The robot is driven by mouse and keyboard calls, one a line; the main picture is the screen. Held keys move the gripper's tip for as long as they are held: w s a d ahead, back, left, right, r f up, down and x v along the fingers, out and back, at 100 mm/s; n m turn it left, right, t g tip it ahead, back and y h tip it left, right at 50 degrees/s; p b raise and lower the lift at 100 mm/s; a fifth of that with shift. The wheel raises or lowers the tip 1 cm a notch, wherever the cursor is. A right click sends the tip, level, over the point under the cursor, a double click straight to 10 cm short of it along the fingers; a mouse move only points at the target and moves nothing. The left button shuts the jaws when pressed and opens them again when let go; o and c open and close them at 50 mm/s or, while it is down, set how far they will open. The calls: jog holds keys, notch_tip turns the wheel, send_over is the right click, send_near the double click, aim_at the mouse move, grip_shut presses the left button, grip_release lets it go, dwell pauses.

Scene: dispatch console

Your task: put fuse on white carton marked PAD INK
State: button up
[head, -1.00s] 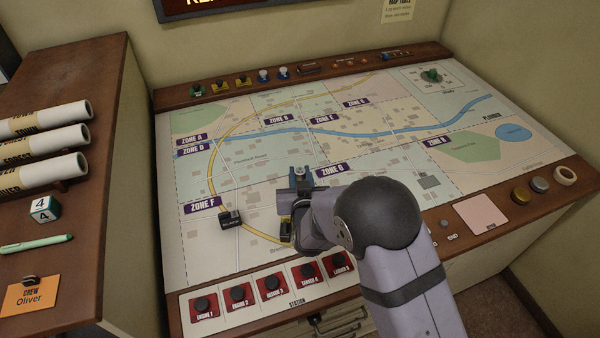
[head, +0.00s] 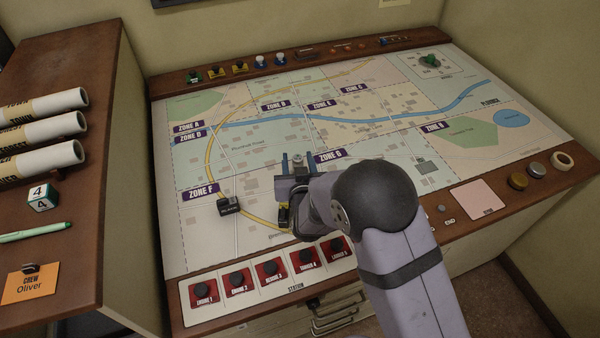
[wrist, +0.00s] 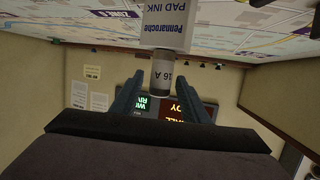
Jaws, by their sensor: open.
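The fuse (wrist: 162,75), a grey and dark cylinder marked 16 A, is in the wrist view, which looks upside down. It stands upright with its lower end against the top of the white carton (wrist: 166,30) marked PAD INK. My gripper (wrist: 164,78) is open, with one finger on each side of the fuse and a gap visible on both sides. In the head view my gripper (head: 297,160) is over the middle of the map, with a small grey top, likely the fuse, between its fingers. My gripper and wrist hide the carton there.
A black block (head: 228,206) stands on the map left of my gripper, and a black and yellow block (head: 284,215) is close below it. Red station buttons (head: 270,272) line the front edge. Paper rolls (head: 40,130) lie on the left cabinet.

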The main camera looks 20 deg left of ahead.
jog(key=b+v, duration=0.3)
jog(key=v, duration=0.9)
jog(key=w+d+f+m+g+h, duration=0.1)
jog(key=d+f+g+h, duration=0.15)
jog(key=d, duration=0.55)
jog(key=w+d+f+m+g+h, duration=0.1)
jog(key=d+f+m+g, duration=0.15)
jog(key=d, duration=0.55)
jog(key=s+d+m+g+h, duration=0.1)
jog(key=s+d+g+h, duration=0.1)
jog(key=s+d, duration=0.5)
jog(key=s+d+m+g+h, duration=0.1)
jog(key=s+d+g, duration=0.4)
jog(key=d, duration=0.8)
jog(key=s, duration=0.3)
jog(key=shift+f+g+h, duration=0.3)
jog(key=shift+f+h, duration=0.05)
jog(key=shift+m, duration=0.25)
